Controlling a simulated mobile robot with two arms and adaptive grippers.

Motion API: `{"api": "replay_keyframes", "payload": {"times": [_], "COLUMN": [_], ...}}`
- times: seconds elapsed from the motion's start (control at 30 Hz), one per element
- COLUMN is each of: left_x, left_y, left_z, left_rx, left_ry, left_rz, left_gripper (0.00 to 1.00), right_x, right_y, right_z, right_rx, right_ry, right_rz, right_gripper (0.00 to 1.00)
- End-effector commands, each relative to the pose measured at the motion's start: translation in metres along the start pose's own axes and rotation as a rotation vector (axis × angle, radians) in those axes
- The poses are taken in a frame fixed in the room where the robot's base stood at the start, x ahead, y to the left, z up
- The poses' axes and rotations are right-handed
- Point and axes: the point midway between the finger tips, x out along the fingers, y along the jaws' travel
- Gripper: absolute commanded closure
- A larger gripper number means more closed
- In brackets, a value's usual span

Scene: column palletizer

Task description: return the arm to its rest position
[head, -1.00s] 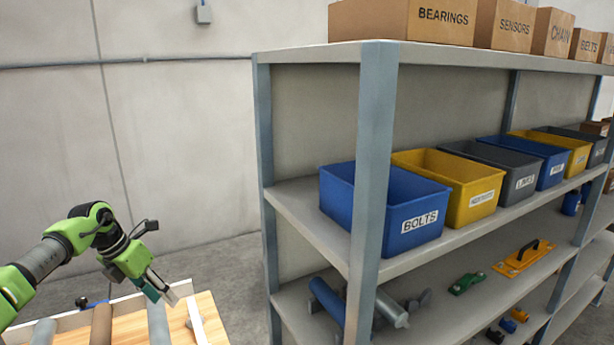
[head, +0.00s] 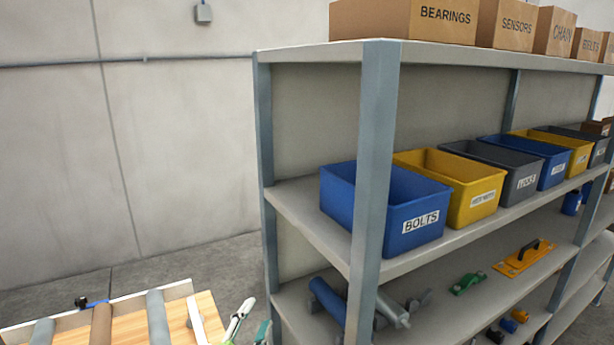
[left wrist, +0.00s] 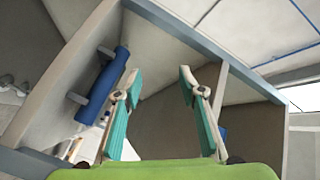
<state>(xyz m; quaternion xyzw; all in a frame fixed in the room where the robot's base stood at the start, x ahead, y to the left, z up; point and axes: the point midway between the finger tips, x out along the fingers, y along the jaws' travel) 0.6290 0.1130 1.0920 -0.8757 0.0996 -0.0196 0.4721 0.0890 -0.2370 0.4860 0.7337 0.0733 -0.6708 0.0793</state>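My left gripper (head: 253,320) shows at the bottom edge of the head view, between the wooden-topped table and the shelf rack. Only its fingers show there; most of the arm is below the picture. In the left wrist view the two teal-padded fingers (left wrist: 158,82) stand apart with nothing between them, so it is open and empty. My right gripper is in neither view.
The grey shelf rack (head: 373,180) stands close to the right of my left gripper. Its middle shelf holds bins, including a blue BOLTS bin (head: 420,222). The wooden-topped table (head: 140,328) with rollers is at lower left. Bare floor lies behind it.

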Motion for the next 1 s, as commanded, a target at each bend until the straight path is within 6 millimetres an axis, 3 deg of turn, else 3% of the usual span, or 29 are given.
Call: {"api": "replay_keyframes", "payload": {"times": [0.1, 0.23, 0.4, 0.6, 0.8, 1.0], "left_x": [-0.055, -0.129, -0.213, -0.288, -0.352, -0.337], "left_y": [0.034, 0.076, 0.115, 0.141, 0.156, 0.195], "left_z": [0.058, 0.106, 0.131, 0.136, 0.131, 0.158], "left_rx": [-0.254, -0.479, -0.654, -0.772, -0.853, -0.847], "left_ry": [-0.264, -0.538, -0.785, -0.976, -1.127, -1.140], "left_rz": [0.090, 0.207, 0.336, 0.451, 0.549, 0.560], "left_gripper": [0.63, 0.63, 0.63, 0.63, 0.63, 0.63], "right_x": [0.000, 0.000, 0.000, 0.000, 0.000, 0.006], "right_y": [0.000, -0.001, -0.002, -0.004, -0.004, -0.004], "right_z": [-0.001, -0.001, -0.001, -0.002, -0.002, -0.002], "right_rx": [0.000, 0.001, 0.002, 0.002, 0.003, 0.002], "right_ry": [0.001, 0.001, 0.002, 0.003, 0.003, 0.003], "right_rz": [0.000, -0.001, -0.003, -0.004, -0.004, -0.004], "right_gripper": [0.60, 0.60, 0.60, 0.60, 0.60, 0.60]}}
